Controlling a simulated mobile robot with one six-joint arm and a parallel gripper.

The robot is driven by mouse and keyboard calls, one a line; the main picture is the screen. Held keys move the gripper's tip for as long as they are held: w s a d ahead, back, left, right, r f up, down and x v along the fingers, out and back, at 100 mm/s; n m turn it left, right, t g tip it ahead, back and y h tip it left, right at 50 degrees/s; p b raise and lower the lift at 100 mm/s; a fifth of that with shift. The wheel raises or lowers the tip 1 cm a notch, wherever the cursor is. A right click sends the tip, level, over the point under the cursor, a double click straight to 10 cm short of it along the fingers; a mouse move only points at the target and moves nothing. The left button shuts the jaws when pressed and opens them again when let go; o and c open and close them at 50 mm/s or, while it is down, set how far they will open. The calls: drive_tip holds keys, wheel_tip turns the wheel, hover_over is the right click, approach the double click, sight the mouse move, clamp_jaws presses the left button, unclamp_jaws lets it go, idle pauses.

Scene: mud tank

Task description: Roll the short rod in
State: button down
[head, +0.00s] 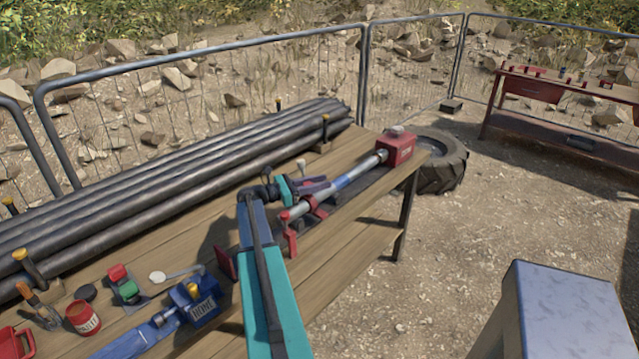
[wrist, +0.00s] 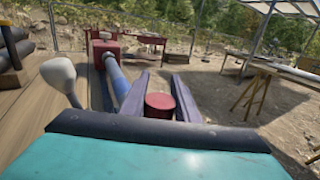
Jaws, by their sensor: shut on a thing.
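The rod (head: 347,175), silver with a blue section, lies along the right side of the bench, its far end at a red box (head: 400,150). Its near end has a red tip, close to red supports (head: 290,241). My gripper (head: 322,185) is low beside the rod's near part. In the wrist view, the purple fingers (wrist: 158,92) stand either side of a red round-topped piece (wrist: 160,106) and are shut on it. The blue part of the rod (wrist: 117,80) runs left of the fingers to the red box (wrist: 105,47). The contact faces are hidden.
Long dark pipes (head: 170,190) lie along the bench's back, held by posts. A white-headed stick (wrist: 60,76) stands left of my gripper. A tyre (head: 440,165) lies beyond the bench.

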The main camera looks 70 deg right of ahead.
drive_tip(key=shift+s+d+r, duration=0.1)
drive_tip(key=shift+s+d, duration=0.05)
drive_tip(key=shift+s, duration=0.15)
drive_tip(key=c, duration=1.4)
unclamp_jaws()
drive_tip(key=shift+w, duration=0.15)
drive_tip(key=shift+w+a, duration=0.5)
drive_tip(key=b+v, duration=0.3)
drive_tip(key=v, duration=0.9)
drive_tip(key=shift+w+a, duration=0.15)
drive_tip(key=shift+a, duration=0.15)
